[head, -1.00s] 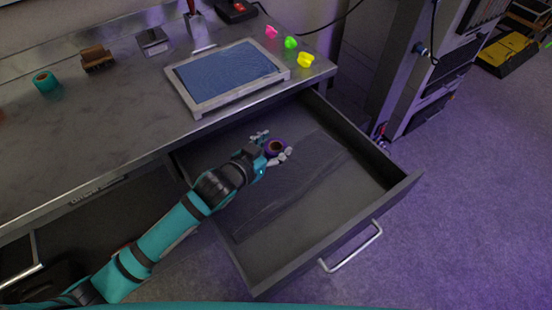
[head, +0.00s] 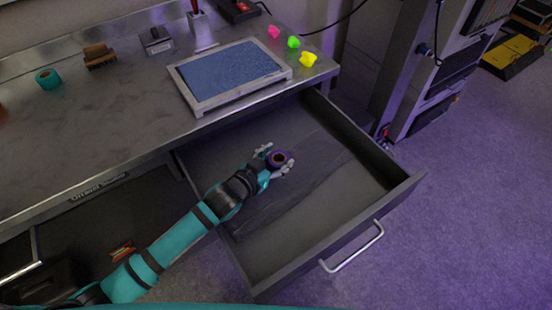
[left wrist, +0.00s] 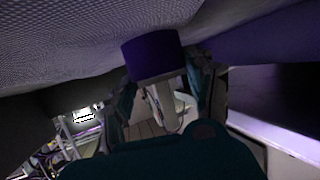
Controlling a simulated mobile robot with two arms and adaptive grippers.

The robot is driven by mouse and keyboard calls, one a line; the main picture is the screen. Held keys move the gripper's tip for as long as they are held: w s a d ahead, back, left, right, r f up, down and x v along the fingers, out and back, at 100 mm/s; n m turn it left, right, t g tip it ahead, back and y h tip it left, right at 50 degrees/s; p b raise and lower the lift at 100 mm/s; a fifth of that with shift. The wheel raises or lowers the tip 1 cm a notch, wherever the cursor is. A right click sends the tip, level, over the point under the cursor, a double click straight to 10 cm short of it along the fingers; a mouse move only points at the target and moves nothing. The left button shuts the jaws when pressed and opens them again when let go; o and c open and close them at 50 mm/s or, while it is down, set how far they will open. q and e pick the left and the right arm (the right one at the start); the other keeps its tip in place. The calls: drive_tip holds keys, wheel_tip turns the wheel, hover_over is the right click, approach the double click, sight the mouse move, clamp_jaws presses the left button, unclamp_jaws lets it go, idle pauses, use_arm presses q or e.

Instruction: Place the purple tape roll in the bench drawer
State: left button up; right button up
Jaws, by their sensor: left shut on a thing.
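The purple tape roll (head: 278,158) is between the fingertips of my left gripper (head: 274,161), which is shut on it. In the head view they are over the open bench drawer (head: 330,225). In the left wrist view the tape roll (left wrist: 152,57) shows as a dark purple band at the fingers. I cannot tell whether the roll touches the drawer floor. The drawer is pulled well out and looks empty apart from my gripper and the roll. My right gripper is not in view.
The bench top (head: 120,120) lies above and behind the drawer. It bears a framed blue screen (head: 230,72), a teal tape roll (head: 48,78), a brown brush (head: 99,56) and small bright pieces. A grey cabinet (head: 405,80) stands to the right of the drawer.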

use_arm(q)
drive_tip(key=shift+s+a+f, duration=0.1)
drive_tip(key=shift+s+f, duration=0.1)
drive_tip(key=shift+f, duration=0.6)
drive_tip(key=o, duration=1.2)
drive_tip(key=shift+s+a+r+p, duration=0.1)
drive_tip(key=shift+s+a+r, duration=0.5)
drive_tip(key=shift+s+r, duration=0.25)
drive_tip(key=shift+s+a+r+p, duration=0.1)
drive_tip(key=shift+s+a+r, duration=0.55)
drive_tip(key=shift+s, duration=0.35)
drive_tip(key=shift+s+a+r+p, duration=0.1)
drive_tip(key=shift+s+a+r, duration=0.45)
drive_tip(key=shift+s+r, duration=0.3)
drive_tip(key=shift+f, duration=0.1)
